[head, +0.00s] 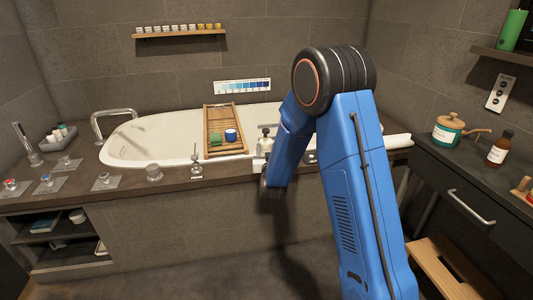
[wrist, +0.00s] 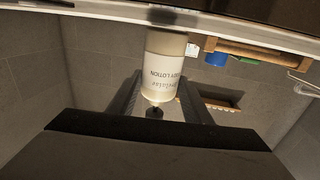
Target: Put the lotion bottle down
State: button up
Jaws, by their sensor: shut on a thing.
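The lotion bottle (wrist: 165,68) is cream-white with a printed lotion label and a small dark pump top. In the wrist view, which is upside down, it stands between the two fingers of my gripper (wrist: 162,92), which is shut on it. In the head view, the bottle (head: 265,145) looks upright at the near rim of the bathtub, just left of my blue arm. My gripper (head: 271,184) is dark and partly hidden by the arm there. I cannot tell whether the bottle's base touches the surface.
A wooden bath tray (head: 213,118) with a blue jar (head: 231,135) and a green block (head: 215,139) spans the white bathtub (head: 150,140). A metal fitting (head: 196,160) stands left of the bottle on the dark ledge (head: 225,173). A teal pot (head: 447,131) and brown bottle (head: 499,149) stand on the right counter.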

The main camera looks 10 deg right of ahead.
jog(key=shift+f, duration=0.75)
jog(key=shift+f, duration=0.15)
jog(key=o, duration=1.3)
